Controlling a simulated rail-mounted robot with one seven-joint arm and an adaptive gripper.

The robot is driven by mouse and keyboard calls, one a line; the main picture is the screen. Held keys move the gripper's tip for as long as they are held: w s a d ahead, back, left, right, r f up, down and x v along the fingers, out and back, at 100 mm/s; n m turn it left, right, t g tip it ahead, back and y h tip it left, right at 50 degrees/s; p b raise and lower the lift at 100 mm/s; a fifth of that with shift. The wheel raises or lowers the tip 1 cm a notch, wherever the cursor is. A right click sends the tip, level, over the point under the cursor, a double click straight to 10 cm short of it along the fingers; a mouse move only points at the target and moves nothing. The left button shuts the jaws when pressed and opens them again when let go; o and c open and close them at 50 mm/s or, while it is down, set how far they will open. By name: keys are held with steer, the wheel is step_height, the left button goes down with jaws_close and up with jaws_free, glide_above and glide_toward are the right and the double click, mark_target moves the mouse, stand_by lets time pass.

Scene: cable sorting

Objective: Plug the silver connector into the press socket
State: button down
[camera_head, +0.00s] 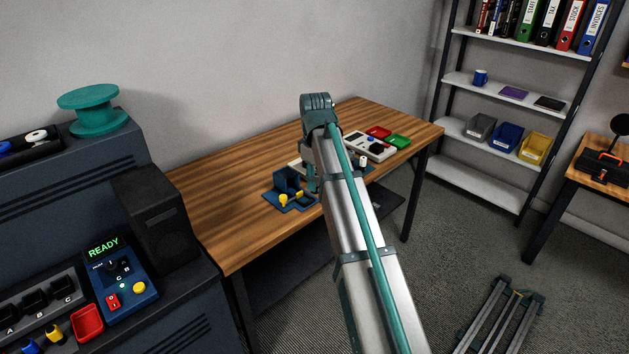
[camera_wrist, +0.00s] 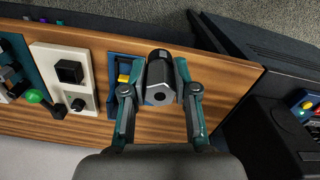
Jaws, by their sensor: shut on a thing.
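My gripper (camera_wrist: 160,90) is shut on a dark grey and silver cylindrical connector (camera_wrist: 158,72) with a round hole in its near end, in the wrist view. The connector is held over the wooden table, close to a blue fixture (camera_wrist: 117,77) with a yellow part. That blue fixture (camera_head: 284,186) also shows in the head view, left of my arm. My gripper is mostly hidden behind my arm there, and the held connector cannot be made out. I cannot tell which part is the press socket. A white panel (camera_wrist: 44,56) carries a black square block and a round black fitting.
The wooden table (camera_head: 225,205) has clear room at its left. A dark console with a blue READY panel (camera_head: 118,280) stands at the left, beside a black box (camera_head: 155,215). Red (camera_head: 378,132) and green (camera_head: 398,141) trays lie at the table's far right.

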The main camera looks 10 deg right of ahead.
steer(key=shift+r+p, duration=1.2)
steer(key=shift+r, duration=0.5)
